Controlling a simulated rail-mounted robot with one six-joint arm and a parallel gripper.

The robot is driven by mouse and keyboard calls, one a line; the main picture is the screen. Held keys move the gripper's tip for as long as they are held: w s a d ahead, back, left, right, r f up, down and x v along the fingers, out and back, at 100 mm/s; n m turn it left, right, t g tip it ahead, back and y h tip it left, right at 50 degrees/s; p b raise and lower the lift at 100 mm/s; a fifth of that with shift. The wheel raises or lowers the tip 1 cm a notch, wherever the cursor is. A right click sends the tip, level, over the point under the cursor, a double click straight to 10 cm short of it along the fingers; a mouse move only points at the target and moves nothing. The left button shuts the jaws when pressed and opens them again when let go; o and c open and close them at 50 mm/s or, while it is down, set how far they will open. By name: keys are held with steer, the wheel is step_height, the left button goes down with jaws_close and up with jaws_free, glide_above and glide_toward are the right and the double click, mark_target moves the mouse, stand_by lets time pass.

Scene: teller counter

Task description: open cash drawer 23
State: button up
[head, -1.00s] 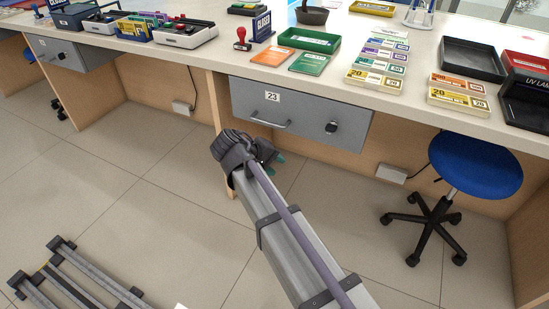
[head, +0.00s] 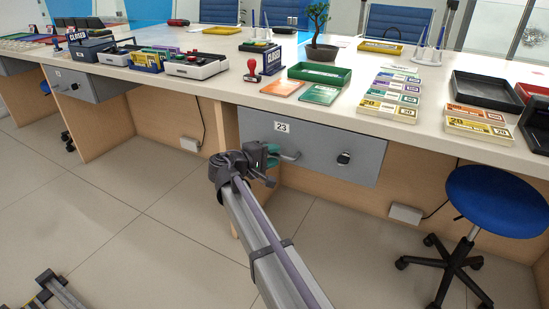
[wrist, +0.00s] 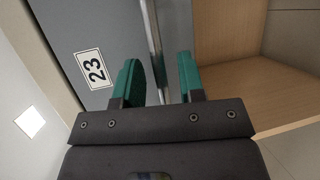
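Cash drawer 23 (head: 315,152) is a grey front under the counter, and it looks shut. Its label (head: 282,126) reads 23; the label also shows in the wrist view (wrist: 95,69). A round dark lock (head: 344,158) sits right of the handle. The bar handle (head: 290,157) is partly hidden by my gripper (head: 272,156) in the head view. In the wrist view, the green fingers of my gripper (wrist: 159,78) are apart, with the handle bar (wrist: 152,35) running between them. I see gaps beside the bar; contact cannot be made out.
The counter top (head: 225,70) above carries a green tray (head: 320,74), banknote bundles (head: 390,105) and a red stamp (head: 251,70). A blue stool (head: 495,200) stands to the right. A wooden panel (head: 226,135) is just left of the drawer. The floor before the drawer is open.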

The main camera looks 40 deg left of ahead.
steer(key=shift+w+d+f, duration=0.1)
steer(key=shift+w, duration=0.45)
jaws_close()
